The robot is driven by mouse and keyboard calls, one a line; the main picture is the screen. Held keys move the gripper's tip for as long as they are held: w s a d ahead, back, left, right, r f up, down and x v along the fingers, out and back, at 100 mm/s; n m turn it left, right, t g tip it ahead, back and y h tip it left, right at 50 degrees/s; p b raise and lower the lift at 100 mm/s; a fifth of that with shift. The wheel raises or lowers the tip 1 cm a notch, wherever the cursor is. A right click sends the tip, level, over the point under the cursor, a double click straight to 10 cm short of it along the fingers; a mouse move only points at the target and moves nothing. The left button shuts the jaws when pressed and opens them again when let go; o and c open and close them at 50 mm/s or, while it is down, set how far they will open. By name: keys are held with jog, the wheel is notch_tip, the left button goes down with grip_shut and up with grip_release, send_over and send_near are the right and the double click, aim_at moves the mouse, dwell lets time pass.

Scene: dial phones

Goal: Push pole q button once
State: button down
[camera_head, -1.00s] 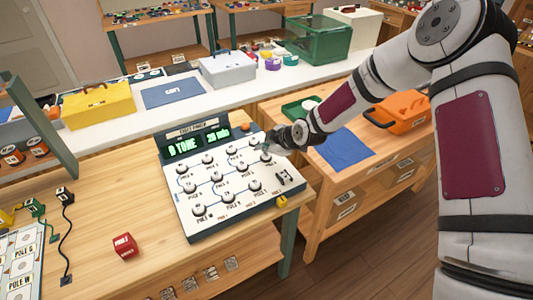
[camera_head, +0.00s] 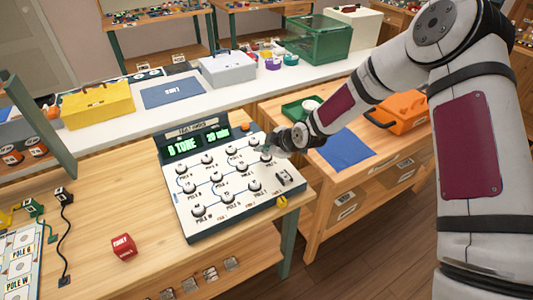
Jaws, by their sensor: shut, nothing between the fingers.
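The white dial-phone panel (camera_head: 230,222) lies tilted on the wooden table, with rows of round black-and-white pole buttons. A green display (camera_head: 183,147) at its top reads a tone. The labels are too small for me to tell which button is pole q. My gripper (camera_head: 268,152) is shut and empty, over the panel's right edge. Its tips are close to the right-hand button (camera_head: 265,158) of the middle row and partly cover that area. I cannot tell whether they touch it.
A red cube (camera_head: 124,247) and a printed board (camera_head: 20,258) with cables lie to the left. An orange toolbox (camera_head: 402,112) and a blue mat (camera_head: 345,148) are on the right bench. Bare table surrounds the red cube.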

aim_at(265, 155)
jog(key=shift+f, duration=0.3)
jog(key=shift+r, duration=0.1)
dwell(0.3)
jog(key=shift+r, duration=0.65)
jog(key=shift+r, duration=0.1)
jog(key=shift+r+p, duration=0.75)
jog(key=shift+r, duration=2.15)
